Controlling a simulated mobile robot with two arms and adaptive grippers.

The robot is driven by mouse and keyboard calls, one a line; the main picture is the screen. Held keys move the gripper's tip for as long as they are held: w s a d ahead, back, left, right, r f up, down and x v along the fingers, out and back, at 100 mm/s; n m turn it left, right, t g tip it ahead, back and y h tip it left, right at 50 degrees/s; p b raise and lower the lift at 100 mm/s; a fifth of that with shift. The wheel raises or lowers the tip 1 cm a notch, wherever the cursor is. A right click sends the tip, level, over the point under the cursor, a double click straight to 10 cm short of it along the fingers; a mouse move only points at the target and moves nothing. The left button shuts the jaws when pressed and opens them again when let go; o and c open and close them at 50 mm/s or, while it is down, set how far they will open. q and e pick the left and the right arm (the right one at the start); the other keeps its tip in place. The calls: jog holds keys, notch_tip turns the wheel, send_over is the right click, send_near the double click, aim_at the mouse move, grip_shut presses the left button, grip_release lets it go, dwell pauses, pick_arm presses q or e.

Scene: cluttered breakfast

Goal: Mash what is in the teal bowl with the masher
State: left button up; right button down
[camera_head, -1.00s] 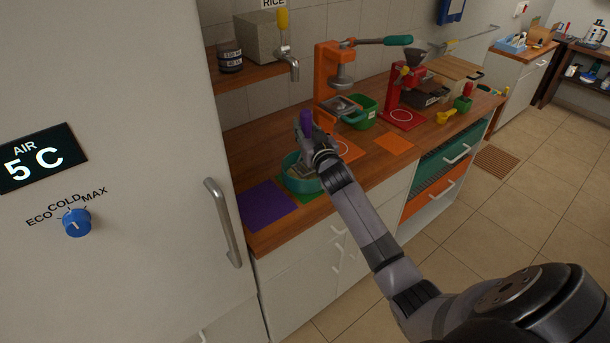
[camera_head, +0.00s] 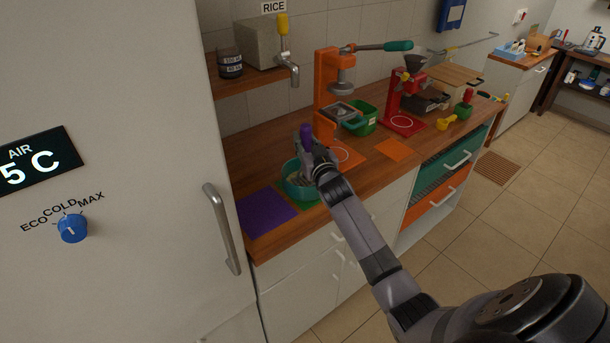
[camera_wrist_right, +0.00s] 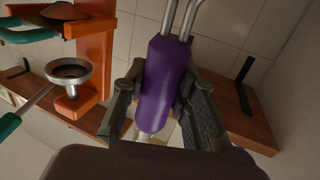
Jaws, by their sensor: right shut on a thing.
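The teal bowl (camera_head: 290,182) stands on a green mat (camera_head: 312,206) near the front left of the wooden counter. Some pale contents show inside it, partly hidden by my right gripper. My right gripper (camera_head: 312,158) is over the bowl and shut on the masher's purple handle (camera_head: 306,134). In the right wrist view the purple handle (camera_wrist_right: 167,85) lies between both fingers, with metal rods leaving its upper end. The masher's head is hidden in the head view. My left gripper is not in view.
A purple mat (camera_head: 265,211) lies left of the bowl. An orange press (camera_head: 326,90), a green container (camera_head: 362,118) and a red machine (camera_head: 398,95) stand behind and to the right. A fridge door with a handle (camera_head: 222,230) rises at left.

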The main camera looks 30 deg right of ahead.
aim_at(308, 136)
notch_tip(308, 136, up, 3)
jog(key=shift+f+p, duration=0.1)
jog(key=shift+p, duration=0.4)
jog(key=shift+s+r, duration=0.1)
jog(key=shift+r, duration=0.1)
jog(key=shift+f, duration=0.1)
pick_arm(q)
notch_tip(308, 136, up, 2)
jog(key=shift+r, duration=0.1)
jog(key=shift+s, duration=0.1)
